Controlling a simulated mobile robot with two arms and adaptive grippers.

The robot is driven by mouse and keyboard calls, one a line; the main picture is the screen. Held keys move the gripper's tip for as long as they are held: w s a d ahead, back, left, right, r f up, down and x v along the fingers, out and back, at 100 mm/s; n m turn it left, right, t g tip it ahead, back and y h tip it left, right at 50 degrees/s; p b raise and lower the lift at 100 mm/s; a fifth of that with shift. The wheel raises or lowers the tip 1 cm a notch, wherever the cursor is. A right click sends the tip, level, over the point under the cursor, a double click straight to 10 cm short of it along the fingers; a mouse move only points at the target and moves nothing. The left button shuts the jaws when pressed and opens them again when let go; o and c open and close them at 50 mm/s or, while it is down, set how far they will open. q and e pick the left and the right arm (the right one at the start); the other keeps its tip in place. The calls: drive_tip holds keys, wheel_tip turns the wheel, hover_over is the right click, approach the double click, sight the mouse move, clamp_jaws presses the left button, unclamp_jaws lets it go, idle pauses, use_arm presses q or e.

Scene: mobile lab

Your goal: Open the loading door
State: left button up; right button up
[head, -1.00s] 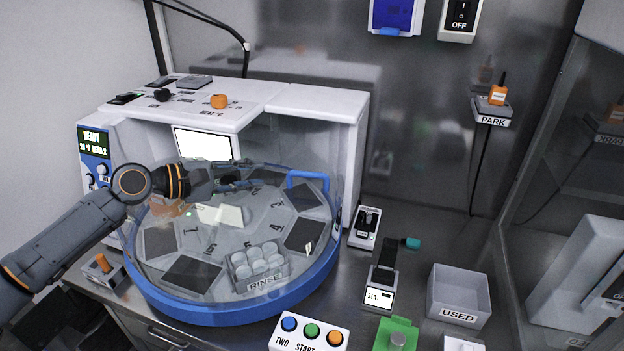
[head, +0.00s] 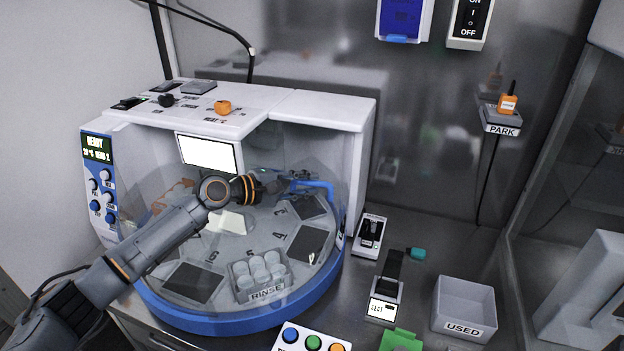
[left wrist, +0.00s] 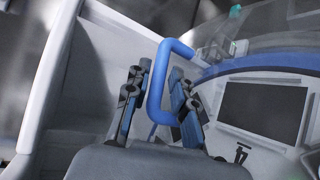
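The loading door (head: 345,190) is a clear curved cover on the white machine, over a round deck with a blue rim. Its blue bar handle (head: 329,186) shows at the right side of the cover. My left gripper (head: 303,181) is at the handle, reaching in from the left. In the left wrist view the handle (left wrist: 155,95) stands between the two fingers of the left gripper (left wrist: 161,72). The fingers are apart, with a gap on the left side; the right finger is close to the handle, and contact cannot be told. My right gripper is not in view.
Inside the cover are numbered dark pads and a rinse rack (head: 259,275) with several white cups. On the bench to the right are a small switch box (head: 370,236), a device with a label (head: 384,300) and a grey USED bin (head: 464,308). A button box (head: 312,338) stands in front.

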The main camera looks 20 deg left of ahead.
use_arm(q)
drive_tip(key=shift+x, duration=0.85)
drive_tip(key=shift+c, duration=0.4)
clamp_jaws()
